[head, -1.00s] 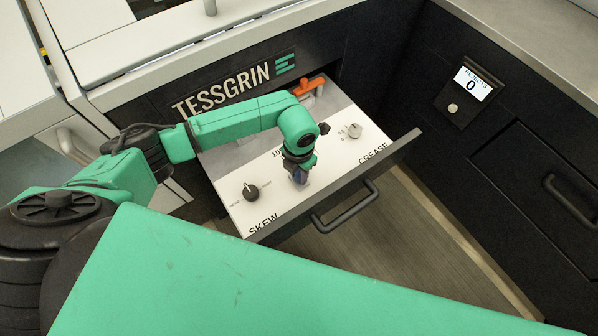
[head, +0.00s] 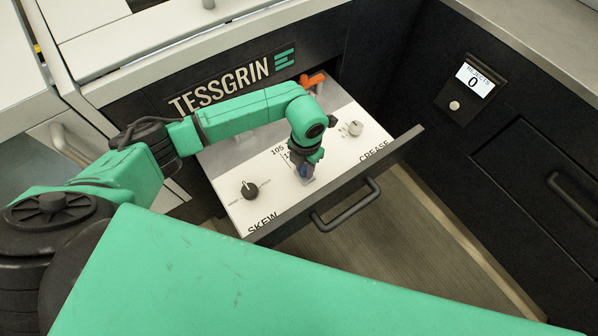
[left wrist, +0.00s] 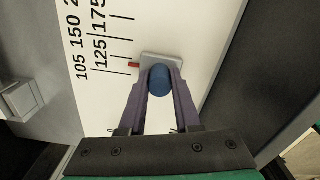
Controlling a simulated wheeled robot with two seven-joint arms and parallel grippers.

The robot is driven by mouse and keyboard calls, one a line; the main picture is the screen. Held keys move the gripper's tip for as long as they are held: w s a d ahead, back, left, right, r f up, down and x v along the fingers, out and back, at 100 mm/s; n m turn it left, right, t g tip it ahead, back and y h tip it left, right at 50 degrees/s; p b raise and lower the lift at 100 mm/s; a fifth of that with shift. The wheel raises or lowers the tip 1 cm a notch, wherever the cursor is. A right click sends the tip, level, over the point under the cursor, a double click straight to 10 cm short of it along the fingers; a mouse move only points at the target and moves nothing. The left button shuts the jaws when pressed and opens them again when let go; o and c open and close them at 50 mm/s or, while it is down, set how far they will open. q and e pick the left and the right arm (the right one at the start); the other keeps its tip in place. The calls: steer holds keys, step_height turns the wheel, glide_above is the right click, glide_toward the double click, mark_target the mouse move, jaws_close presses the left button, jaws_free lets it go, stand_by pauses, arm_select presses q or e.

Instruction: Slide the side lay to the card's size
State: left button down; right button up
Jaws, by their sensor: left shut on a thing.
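The side lay is a small grey block (left wrist: 173,60) with a blue round knob (left wrist: 160,81) and a red pointer (left wrist: 134,66) on its left side. My left gripper (left wrist: 160,90) is shut on the blue knob, one finger on each side. The pointer lies by the lower tick lines of a printed scale (left wrist: 100,50) reading 105, 125, 150 and 175. In the head view my left gripper (head: 304,172) reaches down to the white panel (head: 240,211) of the open drawer and partly covers the scale. No card shows. My right gripper is not in view.
A black SKEW knob (head: 250,190) sits left of my gripper and a grey CREASE knob (head: 355,128) to its right. An orange handle (head: 313,80) is at the back. The drawer handle (head: 346,205) is in front. A rejects display (head: 474,80) reads 0.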

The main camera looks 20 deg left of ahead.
arm_select(q)
steer(key=shift+w+d, duration=0.25)
steer(key=shift+w, duration=0.15)
steer(key=c, duration=0.6)
jaws_free()
steer(key=shift+s, duration=0.1)
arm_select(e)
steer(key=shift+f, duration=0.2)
arm_select(q)
step_height(320, 180, up, 15)
steer(key=shift+f+b, duration=0.15)
steer(key=shift+b, duration=0.15)
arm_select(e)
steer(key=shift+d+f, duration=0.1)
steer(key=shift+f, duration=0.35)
